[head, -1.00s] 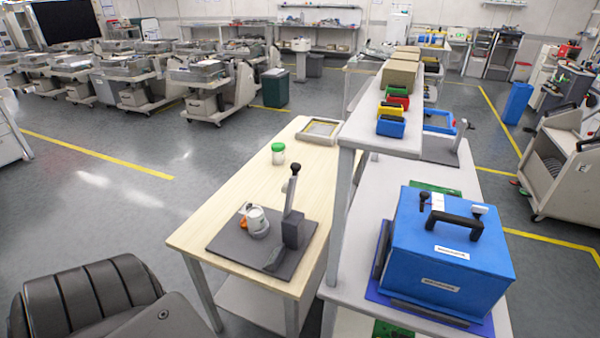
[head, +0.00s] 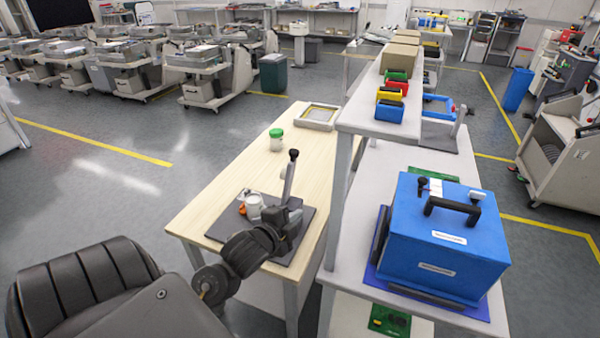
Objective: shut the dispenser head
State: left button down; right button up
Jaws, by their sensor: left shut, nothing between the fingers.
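The dispenser stands on a dark grey base plate (head: 306,222) on the wooden table. Its head (head: 289,178) is a grey arm with a black knob on top, and it points up, tilted slightly, so it stands raised. A white cup-like part (head: 254,206) with an orange piece beside it sits on the plate to the left. My left gripper (head: 293,208) is shut and empty, low by the dispenser's post and below the knob. It hides most of the post, and I cannot tell whether it touches. My right gripper is not in view.
A green-lidded jar (head: 276,141) and a shallow tray (head: 317,117) stand farther back on the wooden table (head: 225,180). A grey shelf unit with a blue box (head: 445,240) stands close on the right. The table's left half is clear.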

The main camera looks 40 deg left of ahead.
pick_arm(q)
jog(key=w+a+r+m+t, duration=0.3)
jog(key=r+m+t, duration=0.1)
jog(key=r, duration=0.5)
jog(key=w+a+p, duration=0.5)
jog(key=w, duration=0.3)
jog(key=shift+f+y, duration=0.15)
jog(key=shift+y, duration=0.15)
jog(key=shift+a, duration=0.15)
